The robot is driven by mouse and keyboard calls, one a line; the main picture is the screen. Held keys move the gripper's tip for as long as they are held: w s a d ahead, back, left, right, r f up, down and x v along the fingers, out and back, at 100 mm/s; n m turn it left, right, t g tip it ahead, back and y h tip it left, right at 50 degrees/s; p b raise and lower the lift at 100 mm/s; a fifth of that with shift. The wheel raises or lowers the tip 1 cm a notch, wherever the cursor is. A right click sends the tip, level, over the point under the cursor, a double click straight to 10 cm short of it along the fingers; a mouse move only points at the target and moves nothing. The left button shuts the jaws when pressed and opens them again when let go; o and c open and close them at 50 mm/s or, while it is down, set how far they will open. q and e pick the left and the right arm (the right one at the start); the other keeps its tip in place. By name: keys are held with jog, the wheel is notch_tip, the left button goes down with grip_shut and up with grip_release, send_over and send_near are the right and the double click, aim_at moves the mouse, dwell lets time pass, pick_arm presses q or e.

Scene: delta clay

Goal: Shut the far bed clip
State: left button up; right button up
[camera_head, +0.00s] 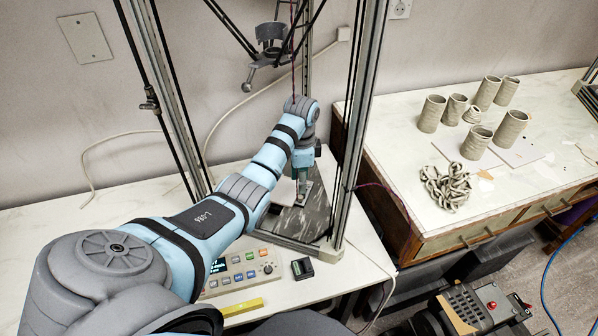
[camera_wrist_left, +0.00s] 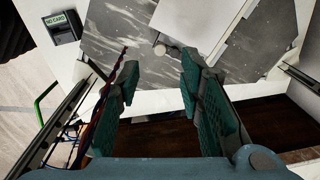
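In the head view my left arm reaches into the tall printer frame, and my left gripper (camera_head: 301,188) points down over the back part of the bed. The bed is a grey marbled plate (camera_head: 308,222); it also shows in the wrist view (camera_wrist_left: 130,32). A white sheet or plate (camera_wrist_left: 190,22) lies over part of it. In the wrist view my left gripper (camera_wrist_left: 160,78) is open, its two teal fingers wide apart with nothing between them. I cannot make out the far clip for certain. My right gripper is not in view.
Frame posts (camera_head: 358,130) and the hanging print head (camera_head: 270,45) surround my arm. A control panel (camera_head: 240,270), a small card reader (camera_head: 302,268) and a yellow bar (camera_head: 242,307) lie in front. Clay cylinders (camera_head: 432,113) stand on the right table.

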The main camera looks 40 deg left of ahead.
aim_at(300, 197)
pick_arm(q)
notch_tip(300, 197, down, 7)
jog(key=shift+a+r+b, duration=0.1)
jog(key=shift+b, duration=0.65)
grip_shut()
